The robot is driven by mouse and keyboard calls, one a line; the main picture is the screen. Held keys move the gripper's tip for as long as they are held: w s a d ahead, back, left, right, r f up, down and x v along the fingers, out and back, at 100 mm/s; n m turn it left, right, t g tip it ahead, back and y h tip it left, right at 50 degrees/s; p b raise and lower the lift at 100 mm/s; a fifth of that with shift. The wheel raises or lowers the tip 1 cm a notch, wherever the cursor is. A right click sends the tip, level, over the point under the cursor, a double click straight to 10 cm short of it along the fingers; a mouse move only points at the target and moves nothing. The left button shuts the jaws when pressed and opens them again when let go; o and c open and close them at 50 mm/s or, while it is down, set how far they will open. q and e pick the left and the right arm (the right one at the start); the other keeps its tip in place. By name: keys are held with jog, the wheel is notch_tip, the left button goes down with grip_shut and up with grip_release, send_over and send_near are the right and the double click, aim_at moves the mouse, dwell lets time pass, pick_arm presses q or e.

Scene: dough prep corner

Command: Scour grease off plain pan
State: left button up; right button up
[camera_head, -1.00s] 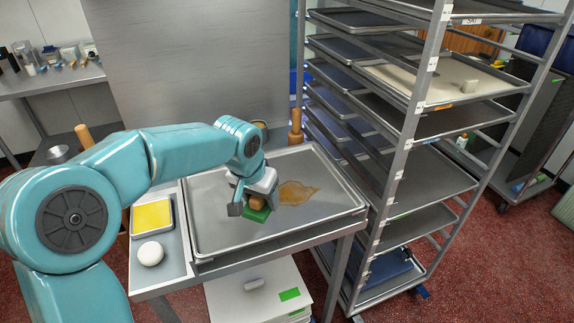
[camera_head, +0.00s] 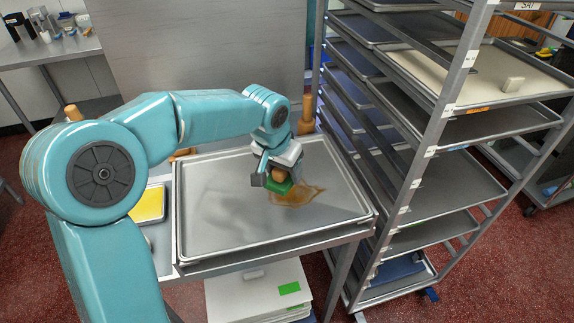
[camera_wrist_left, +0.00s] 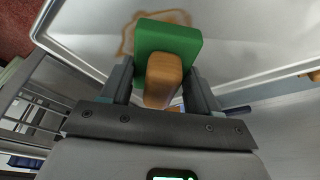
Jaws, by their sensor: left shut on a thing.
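The plain pan (camera_head: 215,225) is a shallow grey metal tray on the work table. A brown grease stain (camera_head: 304,197) lies on its right half; the stain also shows in the left wrist view (camera_wrist_left: 124,42). My left gripper (camera_head: 277,181) is shut on the wooden handle (camera_wrist_left: 162,80) of a scrubber with a green pad (camera_wrist_left: 167,38). The green pad also shows in the head view (camera_head: 279,189), over the upper left part of the stain. I cannot tell whether the pad touches the pan. My right gripper is not in view.
A tall metal rack (camera_head: 440,100) with several trays stands close on the pan's right. A yellow pad (camera_head: 148,204) lies in a small tray left of the pan. White boxes (camera_head: 255,290) sit below the table. The pan's left half is clear.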

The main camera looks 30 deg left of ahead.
pick_arm(q)
jog(key=shift+s+f+b, duration=0.25)
jog(key=shift+f+b, duration=0.05)
jog(key=shift+f, duration=0.15)
notch_tip(320, 180, down, 4)
jog(key=b, duration=0.3)
jog(key=shift+d, duration=0.1)
jog(key=shift+f+b, duration=0.35)
jog(key=shift+f, duration=0.05)
jog(key=shift+s, duration=0.15)
jog(key=shift+d, duration=0.2)
jog(key=shift+a, duration=0.2)
jog(key=shift+d, duration=0.15)
